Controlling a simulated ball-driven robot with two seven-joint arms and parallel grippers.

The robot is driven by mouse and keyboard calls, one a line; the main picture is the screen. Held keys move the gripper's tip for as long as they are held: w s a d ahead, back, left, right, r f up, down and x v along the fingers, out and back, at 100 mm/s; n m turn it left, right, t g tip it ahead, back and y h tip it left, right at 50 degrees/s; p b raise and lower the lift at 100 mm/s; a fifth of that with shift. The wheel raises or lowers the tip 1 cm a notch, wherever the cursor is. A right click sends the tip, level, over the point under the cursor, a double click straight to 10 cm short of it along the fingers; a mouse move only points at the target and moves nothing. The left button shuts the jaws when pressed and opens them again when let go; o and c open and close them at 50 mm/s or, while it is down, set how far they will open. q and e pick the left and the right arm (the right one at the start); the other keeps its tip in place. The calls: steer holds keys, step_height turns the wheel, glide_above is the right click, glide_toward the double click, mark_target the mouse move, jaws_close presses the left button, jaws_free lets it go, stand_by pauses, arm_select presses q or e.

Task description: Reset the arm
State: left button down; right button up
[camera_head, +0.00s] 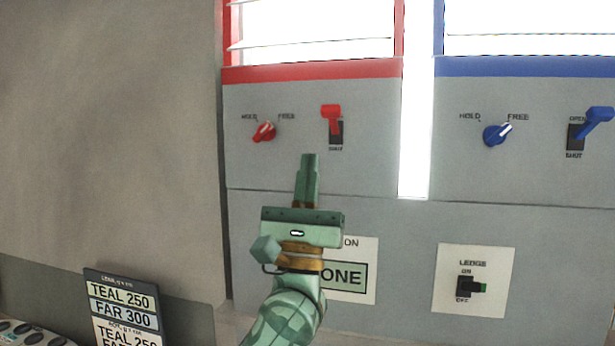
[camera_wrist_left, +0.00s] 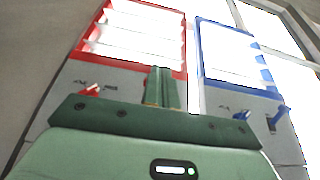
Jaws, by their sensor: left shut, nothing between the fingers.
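My left gripper (camera_head: 309,160) is shut and empty, with its fingers pointing up in front of the grey panel. In the head view it is just below the red lever (camera_head: 331,117), with no visible contact. The closed fingers also show in the left wrist view (camera_wrist_left: 161,88). The red lever stands in a dark slot, its lower label partly readable as SHUT. A red knob (camera_head: 264,131) sits between HOLD and FREE. My right gripper is not in view.
On the right are a blue knob (camera_head: 497,133) and a blue lever (camera_head: 594,122). Below is a LEDGE switch (camera_head: 472,287). My left arm partly covers a sign reading ONE (camera_head: 345,278).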

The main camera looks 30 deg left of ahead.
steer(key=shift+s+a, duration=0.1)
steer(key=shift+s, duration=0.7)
